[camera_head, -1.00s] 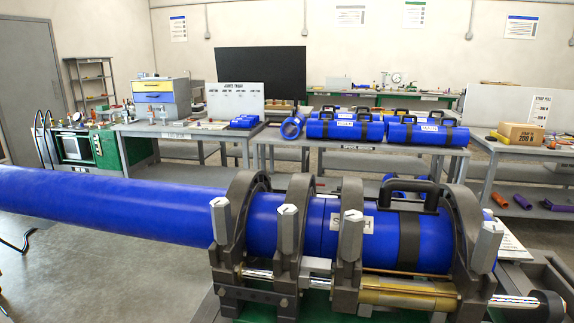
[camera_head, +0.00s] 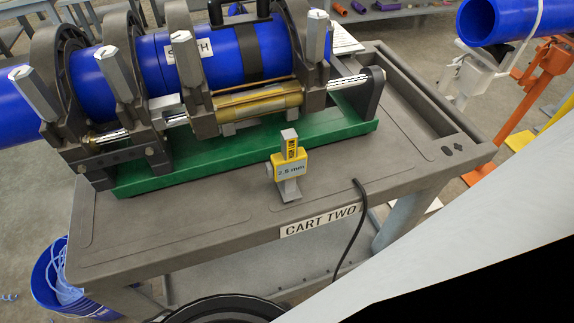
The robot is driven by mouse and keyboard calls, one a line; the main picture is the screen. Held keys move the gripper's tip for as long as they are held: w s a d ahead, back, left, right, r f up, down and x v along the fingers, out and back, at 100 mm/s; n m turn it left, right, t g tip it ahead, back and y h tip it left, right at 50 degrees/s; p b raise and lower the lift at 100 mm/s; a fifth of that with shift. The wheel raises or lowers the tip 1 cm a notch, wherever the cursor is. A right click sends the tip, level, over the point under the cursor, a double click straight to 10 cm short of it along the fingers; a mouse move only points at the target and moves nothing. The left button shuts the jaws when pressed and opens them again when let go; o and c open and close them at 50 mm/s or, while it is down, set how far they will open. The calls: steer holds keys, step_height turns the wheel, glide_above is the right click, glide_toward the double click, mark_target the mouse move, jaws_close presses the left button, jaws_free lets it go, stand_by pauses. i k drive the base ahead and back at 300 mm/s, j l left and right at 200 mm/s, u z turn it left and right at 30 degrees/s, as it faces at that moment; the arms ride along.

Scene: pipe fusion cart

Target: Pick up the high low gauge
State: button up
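The high low gauge (camera_head: 289,168) stands upright on the cart top, in front of the green base of the pipe clamp machine. It is small, with a yellow body, a grey stem and foot, and a label that seems to read 2.5 mm. Nothing covers it, and it looks slightly apart from the green base. My gripper is not in view. A large pale and black shape at the lower right looks like part of my own arm, nearer the camera than the cart.
The grey cart (camera_head: 180,228) is labelled CART TWO. The clamp machine (camera_head: 240,104) holds a blue pipe (camera_head: 220,52) behind the gauge. A black cable (camera_head: 357,225) hangs over the front edge to the right. A blue bucket (camera_head: 50,285) is at lower left. Cart top left of the gauge is clear.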

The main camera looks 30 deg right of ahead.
mark_target(289, 163)
steer(key=u, duration=1.55)
steer(key=k+l, duration=0.15)
steer(key=k, duration=0.25)
steer(key=z, duration=1.9)
steer(key=k+l, duration=0.1)
steer(key=l, duration=0.25)
steer(key=k+l, duration=0.1)
steer(key=l, duration=0.3)
steer(key=k+l, duration=0.1)
steer(key=l, duration=0.25)
